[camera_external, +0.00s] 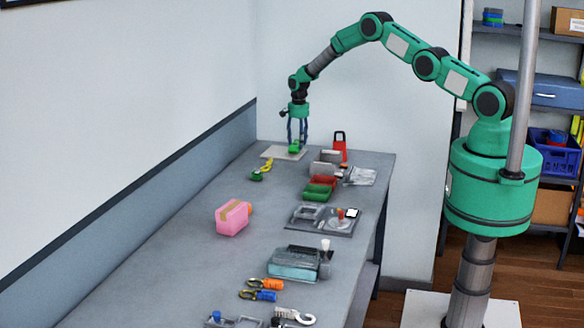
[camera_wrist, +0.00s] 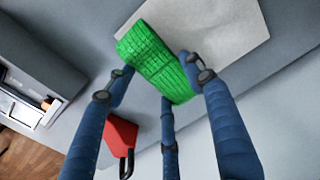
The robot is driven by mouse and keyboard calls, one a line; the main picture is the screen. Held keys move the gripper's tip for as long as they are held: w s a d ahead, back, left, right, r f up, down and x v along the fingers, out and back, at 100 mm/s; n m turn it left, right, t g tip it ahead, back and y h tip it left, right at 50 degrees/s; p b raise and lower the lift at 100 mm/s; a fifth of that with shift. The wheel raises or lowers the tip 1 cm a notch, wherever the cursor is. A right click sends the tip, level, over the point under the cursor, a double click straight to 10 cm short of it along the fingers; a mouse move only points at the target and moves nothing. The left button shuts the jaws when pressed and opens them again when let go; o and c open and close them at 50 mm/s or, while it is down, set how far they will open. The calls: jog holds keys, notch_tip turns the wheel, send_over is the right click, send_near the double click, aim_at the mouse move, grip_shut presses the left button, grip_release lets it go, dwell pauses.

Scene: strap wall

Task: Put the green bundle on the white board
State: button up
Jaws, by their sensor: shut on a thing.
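The green bundle (camera_wrist: 158,66) is a bright green block with a woven texture, held between the blue fingers of my gripper (camera_wrist: 165,85) in the wrist view. In the external view my gripper (camera_external: 297,140) points down at the far end of the bench, with the green bundle (camera_external: 294,148) at its fingertips. The white board (camera_external: 276,152) lies flat on the bench there; it also shows in the wrist view (camera_wrist: 225,28). In the wrist view the bundle overlaps the board's edge. I cannot tell whether the bundle touches the board.
A red padlock-like object (camera_external: 340,147) stands right of the board. Green and yellow pieces (camera_external: 262,170) lie in front of it. Red and green trays (camera_external: 320,188), a pink block (camera_external: 232,217) and several tools lie nearer. A wall (camera_external: 215,165) runs along the bench's left side.

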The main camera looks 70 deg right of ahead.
jog(key=shift+f, duration=0.9)
jog(key=shift+f, duration=0.15)
jog(key=o, duration=1.2)
notch_tip(320, 180, up, 12)
jog(key=b, duration=0.1)
jog(key=shift+r, duration=0.2)
